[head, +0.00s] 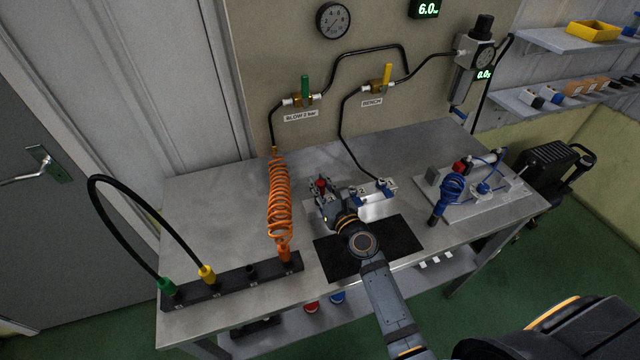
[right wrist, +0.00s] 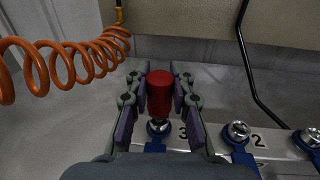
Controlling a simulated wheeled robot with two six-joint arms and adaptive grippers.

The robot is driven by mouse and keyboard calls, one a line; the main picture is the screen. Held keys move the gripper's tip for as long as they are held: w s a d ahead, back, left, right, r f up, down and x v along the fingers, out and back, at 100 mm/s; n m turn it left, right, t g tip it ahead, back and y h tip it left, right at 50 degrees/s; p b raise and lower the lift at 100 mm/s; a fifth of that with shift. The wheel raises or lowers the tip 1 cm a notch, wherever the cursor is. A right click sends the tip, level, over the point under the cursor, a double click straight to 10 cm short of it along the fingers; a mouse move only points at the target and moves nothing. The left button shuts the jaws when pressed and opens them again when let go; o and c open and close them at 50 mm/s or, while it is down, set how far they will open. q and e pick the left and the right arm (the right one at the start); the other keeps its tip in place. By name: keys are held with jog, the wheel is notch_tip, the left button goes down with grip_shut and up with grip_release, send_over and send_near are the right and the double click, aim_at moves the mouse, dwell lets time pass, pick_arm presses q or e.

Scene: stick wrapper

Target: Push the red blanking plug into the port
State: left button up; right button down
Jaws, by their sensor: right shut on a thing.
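The red blanking plug (right wrist: 160,95) stands upright between the fingers of my right gripper (right wrist: 160,100), which is shut on it. The plug's red top also shows in the head view (head: 321,184), with my right gripper (head: 323,195) around it. Right below the plug is a metal port with a blue ring (right wrist: 157,129), next to the number 3. The plug's lower end is close to this port or in it; I cannot tell which. The port belongs to a pale metal manifold (head: 374,210), partly hidden by my right arm in the head view. My left gripper is out of view.
Another blue-ringed port (right wrist: 238,131), marked 2, is to the right. An orange coiled hose (head: 279,205) hangs left of my gripper. A black mat (head: 400,243) lies in front. A board with blue tubing (head: 510,195) is at the right. The table's back left (head: 215,195) is clear.

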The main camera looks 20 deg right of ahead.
jog(key=shift+f+b, duration=0.5)
jog(key=shift+f, duration=0.15)
jog(key=c, duration=1.1)
grip_release()
jog(key=shift+r, duration=0.1)
jog(key=s, duration=0.4)
jog(key=s+d, duration=0.1)
jog(key=s, duration=0.3)
jog(key=s+d, duration=0.1)
jog(key=s, duration=0.3)
